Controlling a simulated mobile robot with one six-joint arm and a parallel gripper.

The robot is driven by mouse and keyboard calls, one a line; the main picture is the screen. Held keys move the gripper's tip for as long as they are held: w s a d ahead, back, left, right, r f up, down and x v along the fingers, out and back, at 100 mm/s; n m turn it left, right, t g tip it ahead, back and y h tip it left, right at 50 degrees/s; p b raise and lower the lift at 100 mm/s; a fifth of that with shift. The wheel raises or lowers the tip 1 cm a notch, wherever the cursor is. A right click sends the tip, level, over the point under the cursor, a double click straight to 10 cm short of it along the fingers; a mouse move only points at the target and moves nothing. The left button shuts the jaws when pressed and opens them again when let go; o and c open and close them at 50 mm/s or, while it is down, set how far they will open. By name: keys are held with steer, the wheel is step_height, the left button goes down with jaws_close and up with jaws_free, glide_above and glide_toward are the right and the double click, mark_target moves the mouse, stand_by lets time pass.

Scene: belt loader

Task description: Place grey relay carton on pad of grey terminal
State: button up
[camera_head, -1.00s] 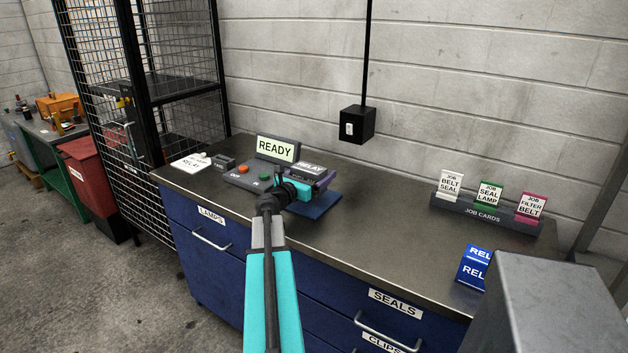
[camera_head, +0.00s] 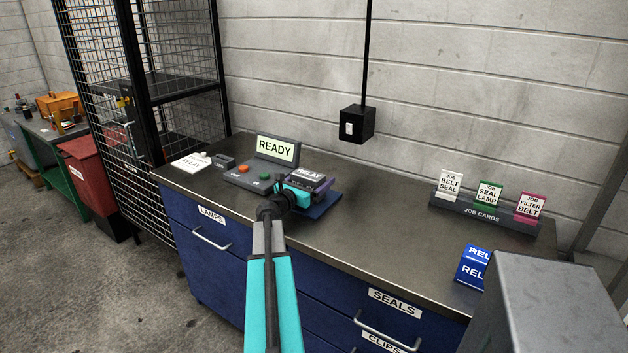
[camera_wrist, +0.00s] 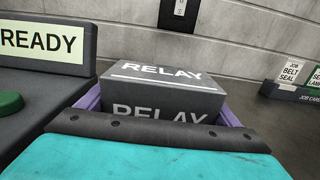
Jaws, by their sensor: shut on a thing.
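The grey relay carton (camera_head: 309,175) is at the blue pad (camera_head: 322,206) on the right of the grey terminal (camera_head: 247,180). The terminal's screen (camera_head: 276,149) reads READY. My gripper (camera_head: 306,186) is shut on the carton. In the wrist view the carton (camera_wrist: 165,90) stands upright, its RELAY labels on top and front, with purple finger parts on both sides. The carton is low over the pad; whether it touches the pad is hidden by my gripper.
A white relay card or box (camera_head: 191,162) and a small dark block (camera_head: 224,162) lie left of the terminal. The middle of the countertop (camera_head: 400,212) is clear.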

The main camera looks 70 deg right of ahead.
steer(key=shift+f, duration=0.35)
steer(key=o, duration=1)
steer(key=shift+r, duration=0.2)
steer(key=shift+b+v, duration=1.25)
steer(key=shift+v, duration=4.75)
